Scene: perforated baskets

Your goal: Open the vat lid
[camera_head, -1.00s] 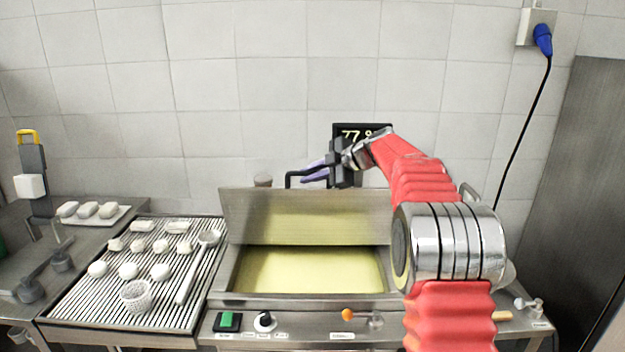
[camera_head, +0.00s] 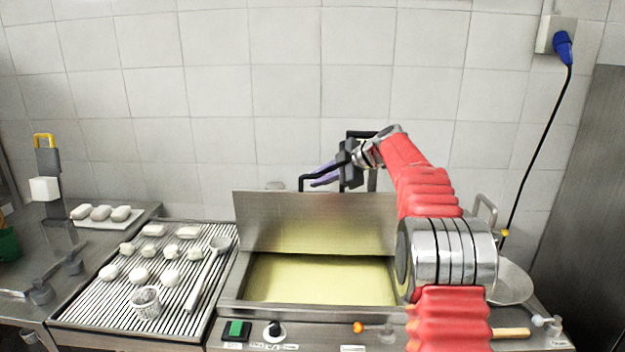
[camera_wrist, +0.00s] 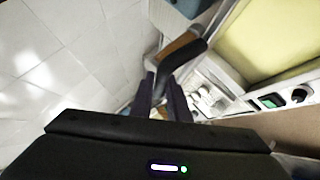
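The vat (camera_head: 232,290) is a steel basin of yellow liquid in the middle of the head view. Its steel lid (camera_head: 315,220) stands raised, near upright, along the back of the basin, and the basin is uncovered. The lid's black handle (camera_head: 302,184) sticks up behind its top edge. My gripper (camera_head: 322,177) is at this handle, with its purple fingers on either side of it. In the wrist view the black handle (camera_wrist: 187,57) runs in between the fingertips of my gripper (camera_wrist: 163,90) and appears held; the exact contact is partly hidden.
A ribbed rack (camera_head: 100,318) at left bears several white pieces, a small perforated basket (camera_head: 146,302) and a ladle (camera_head: 208,275). Knobs and a green switch (camera_head: 236,330) line the vat's front. A skimmer (camera_head: 512,283) lies at right. The tiled wall stands close behind.

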